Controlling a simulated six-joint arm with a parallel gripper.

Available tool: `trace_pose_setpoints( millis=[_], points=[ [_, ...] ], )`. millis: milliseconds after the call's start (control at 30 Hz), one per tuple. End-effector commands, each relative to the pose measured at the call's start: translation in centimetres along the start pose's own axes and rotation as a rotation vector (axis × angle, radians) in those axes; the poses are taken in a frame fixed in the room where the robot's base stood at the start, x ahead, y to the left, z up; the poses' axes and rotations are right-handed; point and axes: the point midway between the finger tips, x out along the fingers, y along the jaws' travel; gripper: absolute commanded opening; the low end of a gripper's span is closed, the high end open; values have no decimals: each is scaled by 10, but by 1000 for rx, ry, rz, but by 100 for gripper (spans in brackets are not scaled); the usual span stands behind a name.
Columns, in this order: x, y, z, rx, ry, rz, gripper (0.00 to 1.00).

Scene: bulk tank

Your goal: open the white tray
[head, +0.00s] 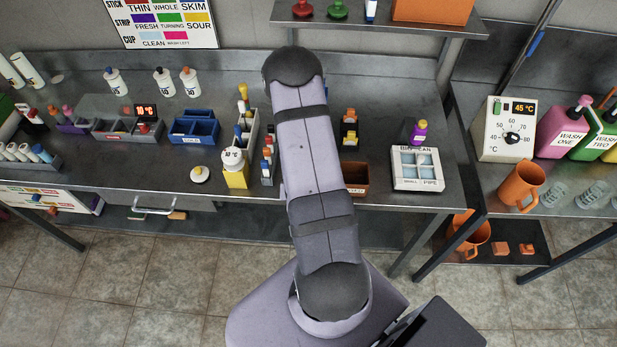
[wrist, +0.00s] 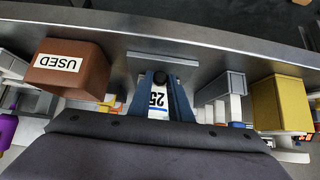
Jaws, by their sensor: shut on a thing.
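A white piece marked 25 (wrist: 158,99), which I take to be the white tray, shows upside down in the wrist view near the table's front edge. A dark round knob (wrist: 160,78) shows at its end. My gripper (wrist: 160,83) has its two blue fingers on either side of this knob and is shut on it. How far the tray is open cannot be told. In the head view my own arm hides the gripper and this tray.
A brown USED box (wrist: 68,68) stands to one side in the wrist view, with a grey holder (wrist: 222,88) and a yellow box (wrist: 283,103) on the other. In the head view, a white four-compartment box (head: 402,184) sits at the right. Floor in front is clear.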

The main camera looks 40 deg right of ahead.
Motion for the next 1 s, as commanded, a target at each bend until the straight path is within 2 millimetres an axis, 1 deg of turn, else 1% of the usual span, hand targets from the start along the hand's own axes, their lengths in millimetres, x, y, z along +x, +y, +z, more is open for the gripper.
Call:
trace_pose_setpoints(
  millis=[67,100,133,167,467,667,867,933,1000],
  points=[
    [0,0,0,-1,-2,0,0],
    [0,0,0,-1,-2,0,25],
    [0,0,0,-1,-2,0,32],
    [0,0,0,-1,-2,0,37],
    [0,0,0,0,-1,0,37],
    [-3,0,-5,0,0,0,37],
    [-14,0,-16,1,2,0,37],
    [-21,0,-23,2,4,0,37],
    [-31,0,-34,2,5,0,37]
  ],
)
